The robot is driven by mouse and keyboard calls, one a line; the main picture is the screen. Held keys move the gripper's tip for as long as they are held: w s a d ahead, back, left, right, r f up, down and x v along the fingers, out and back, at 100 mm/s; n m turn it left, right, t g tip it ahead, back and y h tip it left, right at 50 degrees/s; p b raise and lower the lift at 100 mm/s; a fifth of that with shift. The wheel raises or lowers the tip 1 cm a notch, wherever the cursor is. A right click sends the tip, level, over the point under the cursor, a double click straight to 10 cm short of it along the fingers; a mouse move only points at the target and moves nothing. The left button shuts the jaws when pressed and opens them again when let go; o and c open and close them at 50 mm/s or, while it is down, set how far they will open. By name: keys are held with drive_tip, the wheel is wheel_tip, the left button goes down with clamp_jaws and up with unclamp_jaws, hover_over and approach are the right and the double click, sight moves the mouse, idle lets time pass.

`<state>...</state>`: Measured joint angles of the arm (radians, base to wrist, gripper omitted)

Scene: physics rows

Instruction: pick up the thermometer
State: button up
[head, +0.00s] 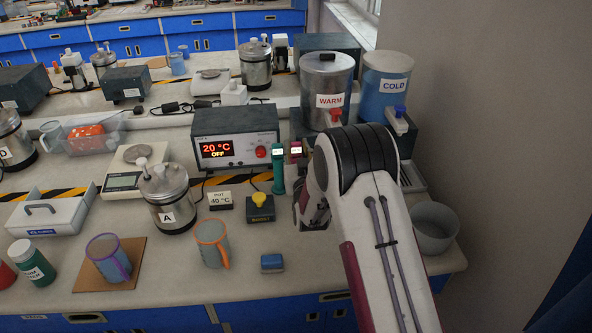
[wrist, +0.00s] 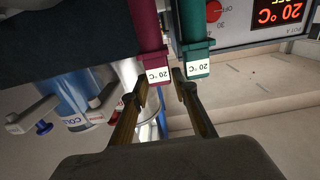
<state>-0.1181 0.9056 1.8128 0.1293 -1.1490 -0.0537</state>
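Two thermometer-like devices with small "20 °C" displays stand side by side in front of the grey control box. One is teal (head: 278,172) and the other dark red (head: 296,151). In the wrist view the dark red one (wrist: 147,28) is upper left and the teal one (wrist: 192,24) upper right. My gripper (wrist: 161,90) is open, its two fingers apart with nothing between them. The fingertips lie just below the displays in that view; I cannot tell whether they touch either device. In the head view my gripper (head: 312,213) is right of the teal device, partly hidden by my arm.
The control box (head: 235,139) reads 20 °C OFF. WARM (head: 328,82) and COLD (head: 386,84) dispensers stand behind my arm. A yellow-button box (head: 260,208), pot A (head: 165,197), orange-rimmed mug (head: 211,244) and blue block (head: 272,263) stand left and in front. A grey bowl (head: 434,230) is right.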

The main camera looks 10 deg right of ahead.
idle(0.3)
drive_tip(key=c, duration=0.7)
drive_tip(key=shift+o, duration=0.2)
drive_tip(key=shift+r, duration=0.15)
wheel_tip(320, 180, up, 18)
idle(0.4)
idle(0.6)
